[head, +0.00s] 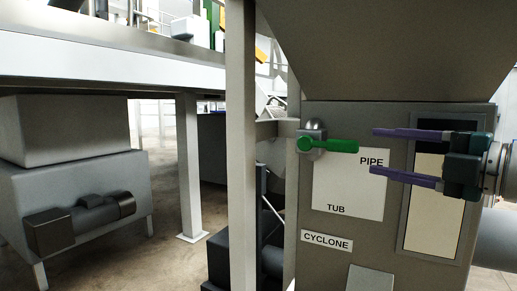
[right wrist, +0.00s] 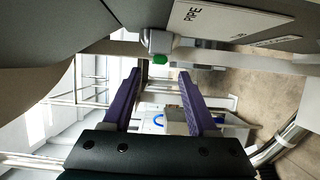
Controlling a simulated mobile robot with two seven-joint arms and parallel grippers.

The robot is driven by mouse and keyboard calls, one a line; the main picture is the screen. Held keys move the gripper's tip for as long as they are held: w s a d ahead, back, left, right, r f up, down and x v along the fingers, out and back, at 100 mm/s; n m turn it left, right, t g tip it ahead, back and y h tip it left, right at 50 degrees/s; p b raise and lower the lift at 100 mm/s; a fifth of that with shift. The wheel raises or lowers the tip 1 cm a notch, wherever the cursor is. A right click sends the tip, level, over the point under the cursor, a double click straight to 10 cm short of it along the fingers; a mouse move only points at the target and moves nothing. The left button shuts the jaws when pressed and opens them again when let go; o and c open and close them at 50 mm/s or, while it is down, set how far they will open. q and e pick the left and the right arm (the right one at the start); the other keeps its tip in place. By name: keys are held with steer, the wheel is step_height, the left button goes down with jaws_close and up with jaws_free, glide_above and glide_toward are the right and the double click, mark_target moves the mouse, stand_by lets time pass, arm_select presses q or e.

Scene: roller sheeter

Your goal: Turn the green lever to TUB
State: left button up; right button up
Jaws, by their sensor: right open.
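The green lever (head: 335,146) is on a metal pivot at the upper left of a white label plate (head: 332,190) on the grey machine. Its handle lies about level, pointing right, just above the word PIPE. The word TUB is lower on the plate, below the pivot. My right gripper (head: 373,151) is open to the right of the lever, one purple finger higher than the handle and one lower. Its fingertips appear a little short of the handle's end. In the right wrist view a bit of the green lever (right wrist: 160,60) shows between and beyond the fingertips. My left gripper is not in view.
A CYCLONE label (head: 326,242) is below the plate. A grey upright post (head: 241,150) stands left of the machine, and a grey motor unit (head: 80,215) is at the far left.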

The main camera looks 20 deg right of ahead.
mark_target(355, 146)
steer(key=p+x, duration=0.1)
steer(key=x, duration=0.5)
steer(key=shift+w+r+p, duration=0.1)
steer(key=shift+w+p, duration=0.2)
steer(key=shift+w, duration=0.1)
steer(key=shift+w+a, duration=0.35)
steer(key=shift+w, duration=0.3)
jaws_close()
stand_by(0.6)
